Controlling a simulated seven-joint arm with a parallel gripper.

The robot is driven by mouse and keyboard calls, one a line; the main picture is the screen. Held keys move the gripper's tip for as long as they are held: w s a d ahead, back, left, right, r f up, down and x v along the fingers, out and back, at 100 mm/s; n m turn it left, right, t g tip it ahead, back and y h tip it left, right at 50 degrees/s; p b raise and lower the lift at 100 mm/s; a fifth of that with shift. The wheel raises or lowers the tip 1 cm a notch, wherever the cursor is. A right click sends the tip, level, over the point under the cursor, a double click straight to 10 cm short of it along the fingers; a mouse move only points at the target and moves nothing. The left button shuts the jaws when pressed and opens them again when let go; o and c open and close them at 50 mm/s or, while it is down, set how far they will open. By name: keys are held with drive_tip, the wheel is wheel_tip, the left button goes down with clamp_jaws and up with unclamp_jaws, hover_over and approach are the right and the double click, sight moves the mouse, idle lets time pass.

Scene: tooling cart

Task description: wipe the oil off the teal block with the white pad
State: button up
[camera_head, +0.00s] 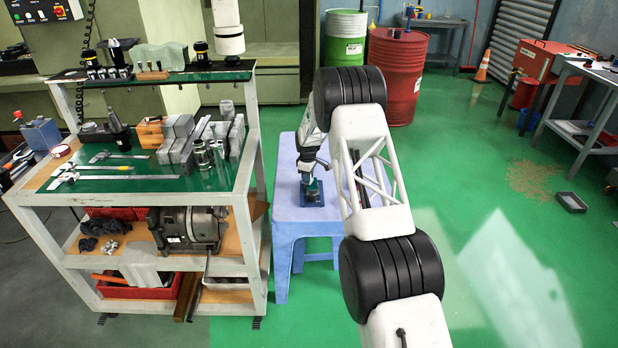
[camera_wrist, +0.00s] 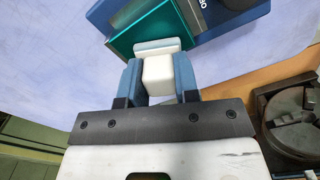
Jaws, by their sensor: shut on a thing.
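The white pad (camera_wrist: 158,74) is held between the two blue fingers of my gripper (camera_wrist: 158,82) in the wrist view. The pad's far end is at the near edge of the teal block (camera_wrist: 172,28); I cannot tell whether they touch. The block sits in or on a blue holder (camera_wrist: 222,22), and a duller grey-brown area shows on it at the top left; I cannot tell if this is oil. In the head view my gripper (camera_head: 309,180) points down over the holder on a pale blue stool (camera_head: 335,214), and the pad is too small to make out.
A white cart (camera_head: 250,190) with metal blocks and measuring tools stands close to the left of the stool. A grey machine (camera_head: 190,228) sits on its lower shelf. Red (camera_head: 396,80) and green (camera_head: 345,38) drums stand behind. The floor at right is mostly clear.

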sight(316, 181)
drive_tip(key=shift+d+r, duration=0.1)
drive_tip(key=shift+d, duration=1.85)
drive_tip(key=shift+a, duration=2)
drive_tip(key=shift+r, duration=3.9)
